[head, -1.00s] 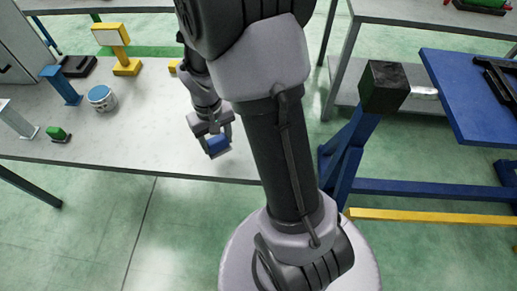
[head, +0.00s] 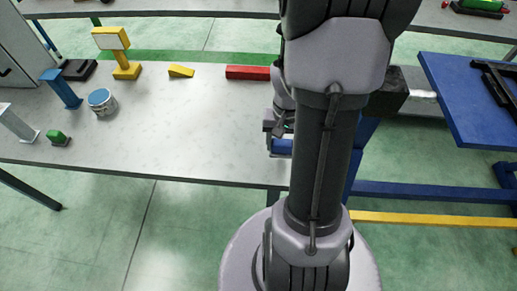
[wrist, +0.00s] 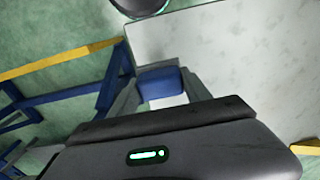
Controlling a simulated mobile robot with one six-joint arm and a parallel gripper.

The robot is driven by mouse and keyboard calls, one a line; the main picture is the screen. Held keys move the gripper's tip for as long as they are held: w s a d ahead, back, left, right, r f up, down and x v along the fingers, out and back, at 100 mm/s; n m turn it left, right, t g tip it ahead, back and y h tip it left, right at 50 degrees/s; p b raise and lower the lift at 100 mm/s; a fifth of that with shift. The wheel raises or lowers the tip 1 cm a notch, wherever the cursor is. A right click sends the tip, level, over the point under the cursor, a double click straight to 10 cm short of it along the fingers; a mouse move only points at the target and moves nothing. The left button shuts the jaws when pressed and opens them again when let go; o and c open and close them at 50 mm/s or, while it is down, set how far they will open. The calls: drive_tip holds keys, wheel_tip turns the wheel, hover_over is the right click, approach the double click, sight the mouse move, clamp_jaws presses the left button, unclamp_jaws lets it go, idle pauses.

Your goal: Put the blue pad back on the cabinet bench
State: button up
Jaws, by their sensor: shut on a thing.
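The blue pad (head: 281,146) is held between the fingers of my gripper (head: 279,140), close to the right front corner of the grey bench top (head: 170,135). In the wrist view the blue pad (wrist: 160,83) sits between the two fingertips of my gripper (wrist: 162,95), with the bench surface (wrist: 215,55) beside and behind it. My arm hides part of the gripper in the head view. I cannot tell how high the pad is above the bench.
A red bar (head: 248,72) and a yellow wedge (head: 181,71) lie at the bench's back edge. The blue chassis frame (head: 430,188) is at right. The bench middle is clear.

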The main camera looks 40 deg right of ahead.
drive_tip(key=w+a, duration=0.1)
drive_tip(key=w, duration=0.1)
drive_tip(key=w+a, duration=0.1)
drive_tip(key=w, duration=0.1)
drive_tip(key=w+a+b, duration=0.1)
drive_tip(key=w, duration=0.1)
drive_tip(key=shift+a+f, duration=0.15)
drive_tip(key=shift+f, duration=0.25)
drive_tip(key=shift+f+b, duration=1.1)
drive_tip(key=shift+f, duration=0.75)
drive_tip(key=o, duration=1.6)
